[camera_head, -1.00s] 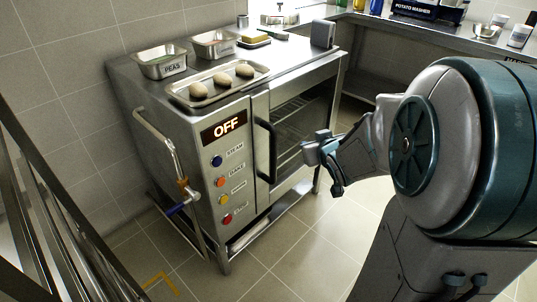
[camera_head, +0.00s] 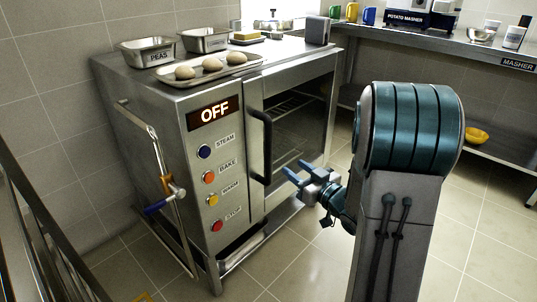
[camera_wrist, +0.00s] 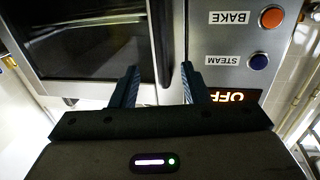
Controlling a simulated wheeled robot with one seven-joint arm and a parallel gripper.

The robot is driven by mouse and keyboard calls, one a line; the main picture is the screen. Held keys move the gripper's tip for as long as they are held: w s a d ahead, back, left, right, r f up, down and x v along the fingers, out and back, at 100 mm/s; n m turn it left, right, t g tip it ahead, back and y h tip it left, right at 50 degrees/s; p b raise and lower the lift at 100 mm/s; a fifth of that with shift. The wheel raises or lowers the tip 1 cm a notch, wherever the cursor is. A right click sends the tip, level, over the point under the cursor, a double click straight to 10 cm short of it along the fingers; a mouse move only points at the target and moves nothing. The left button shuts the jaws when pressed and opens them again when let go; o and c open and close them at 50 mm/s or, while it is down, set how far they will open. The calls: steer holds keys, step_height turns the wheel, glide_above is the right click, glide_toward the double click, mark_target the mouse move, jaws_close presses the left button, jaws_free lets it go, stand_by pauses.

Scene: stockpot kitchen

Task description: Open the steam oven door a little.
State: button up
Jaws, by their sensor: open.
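The steel steam oven (camera_head: 230,190) stands left of centre in the head view, its lit display (camera_head: 214,110) reading OFF. Its glass-windowed door (camera_head: 300,110) is on the right part of the front and looks shut. A black vertical handle (camera_head: 266,150) runs along the door's left edge. My gripper (camera_head: 287,172) is open and empty, in front of the door just right of the handle's lower part. In the wrist view, which is upside down, the handle (camera_wrist: 163,40) appears between the two blue fingers (camera_wrist: 160,70); contact cannot be told.
Coloured buttons (camera_head: 208,177) line the panel left of the handle. A tray of rolls (camera_head: 215,70) and metal pans (camera_head: 147,52) sit on top of the oven. A pipe with a blue-handled valve (camera_head: 165,190) is at its left side. Floor in front is clear.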

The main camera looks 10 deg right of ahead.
mark_target(271, 150)
steer(key=b+x, duration=0.3)
steer(key=x, duration=1)
steer(key=shift+w+a, duration=0.1)
steer(key=shift+w, duration=0.1)
jaws_close()
